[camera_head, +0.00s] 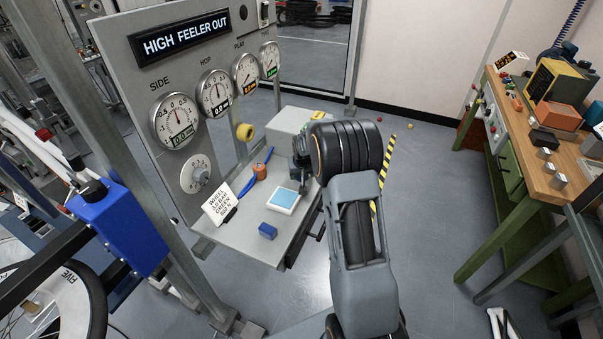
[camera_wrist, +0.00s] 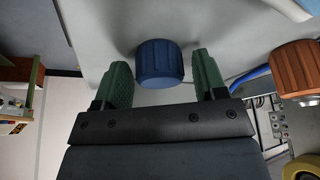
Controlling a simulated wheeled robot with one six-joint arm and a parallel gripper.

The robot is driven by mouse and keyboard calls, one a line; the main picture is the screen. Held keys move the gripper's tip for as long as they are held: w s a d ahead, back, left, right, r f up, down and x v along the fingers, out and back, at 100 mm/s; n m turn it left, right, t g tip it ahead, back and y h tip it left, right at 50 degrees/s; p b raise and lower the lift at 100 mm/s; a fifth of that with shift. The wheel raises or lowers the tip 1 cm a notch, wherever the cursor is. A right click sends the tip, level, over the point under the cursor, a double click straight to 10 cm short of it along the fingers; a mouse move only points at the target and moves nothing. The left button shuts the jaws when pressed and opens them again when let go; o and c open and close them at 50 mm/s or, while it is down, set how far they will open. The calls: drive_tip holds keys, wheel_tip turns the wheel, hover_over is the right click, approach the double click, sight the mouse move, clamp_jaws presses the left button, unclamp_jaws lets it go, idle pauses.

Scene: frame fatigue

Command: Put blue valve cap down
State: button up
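The blue valve cap (camera_wrist: 160,64) shows in the wrist view as a ribbed blue cylinder against a pale grey surface. It sits between the green fingers of my gripper (camera_wrist: 163,78), with a narrow gap on each side. The gripper is open around it. In the head view my gripper (camera_head: 302,172) is low over the right part of the grey shelf (camera_head: 240,238). I cannot make out the cap there; the gripper and arm cover that spot.
An orange cap (camera_head: 260,172), blue-handled tool (camera_head: 247,187), white tray with light blue pad (camera_head: 283,201), blue block (camera_head: 268,231) and white card (camera_head: 217,204) are on the shelf. A grey box (camera_head: 290,121) stands behind. The gauge panel (camera_head: 185,60) rises at left.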

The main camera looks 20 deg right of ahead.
drive_tip(key=shift+o, duration=0.2)
drive_tip(key=shift+s+r, duration=0.1)
drive_tip(key=shift+r, duration=0.45)
drive_tip(key=v, duration=1.1)
drive_tip(key=s+a+r+n, duration=0.1)
drive_tip(key=s+a+r, duration=0.45)
drive_tip(key=s, duration=0.45)
drive_tip(key=s+a+n, duration=0.1)
drive_tip(key=s+a, duration=0.2)
drive_tip(key=s, duration=0.5)
drive_tip(key=s+a+f+y, duration=0.1)
drive_tip(key=s+a, duration=0.2)
drive_tip(key=s, duration=0.5)
drive_tip(key=shift+f+n+b, duration=0.3)
drive_tip(key=shift+n+b, duration=0.05)
drive_tip(key=shift+n, duration=0.05)
